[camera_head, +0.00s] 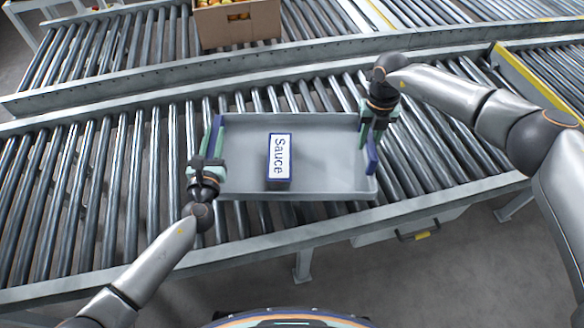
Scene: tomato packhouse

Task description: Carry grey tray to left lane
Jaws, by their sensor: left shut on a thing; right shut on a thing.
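The grey tray (325,147) is over the near roller conveyor in the middle of the head view. A small box labelled "Sauce" (280,158), white on top with dark blue sides, lies inside it, left of the tray's middle. My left gripper (212,150) is shut on the tray's left end wall. My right gripper (370,140) is shut on the tray's right end wall. The tray looks about level. I cannot tell whether its underside touches the rollers.
The near roller lane (90,200) is bare left of the tray, and more rollers show to its right. A metal rail (130,90) divides it from the far lane, where a cardboard box (238,25) of tomatoes stands. A drawer-like unit with a handle (418,232) hangs below the front rail.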

